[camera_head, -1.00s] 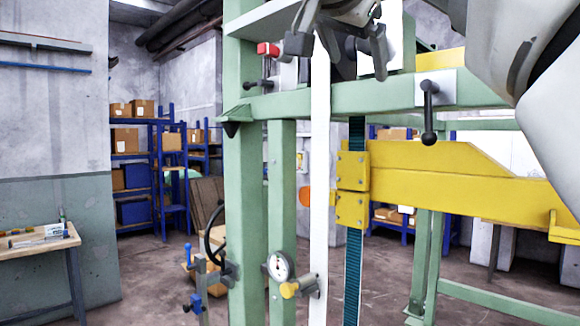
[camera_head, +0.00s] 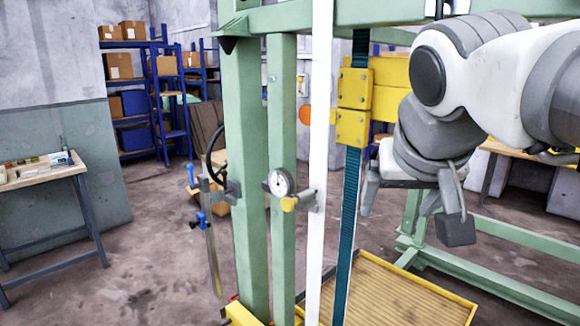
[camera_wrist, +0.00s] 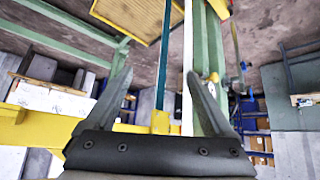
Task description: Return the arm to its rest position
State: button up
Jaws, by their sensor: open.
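My arm reaches in from the right in the head view, in front of the green machine frame (camera_head: 252,170). My gripper (camera_head: 412,215) hangs from it with its fingers pointing down and spread apart. Nothing is between them. In the wrist view my gripper (camera_wrist: 160,75) shows both dark fingers wide apart and empty, with a teal belt and a white upright beyond them. The fingers appear clear of the frame, though the exact gap cannot be told.
A yellow carriage (camera_head: 385,88) and teal belt (camera_head: 349,230) stand left of my gripper. A dial gauge (camera_head: 280,182) sits on the frame. A yellow-edged wooden platform (camera_head: 400,295) lies below. A workbench (camera_head: 40,177) and blue shelves (camera_head: 170,110) stand left, with open floor between.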

jog(key=s+f+g, duration=0.1)
jog(key=s+f, duration=0.3)
jog(key=f, duration=0.4)
jog(key=s+f+n+g+y, duration=0.1)
jog(key=s+f, duration=0.4)
jog(key=f, duration=0.3)
jog(key=shift+s+a+f, duration=0.15)
jog(key=shift+s+f, duration=0.05)
jog(key=shift+s, duration=0.05)
dwell(1.4)
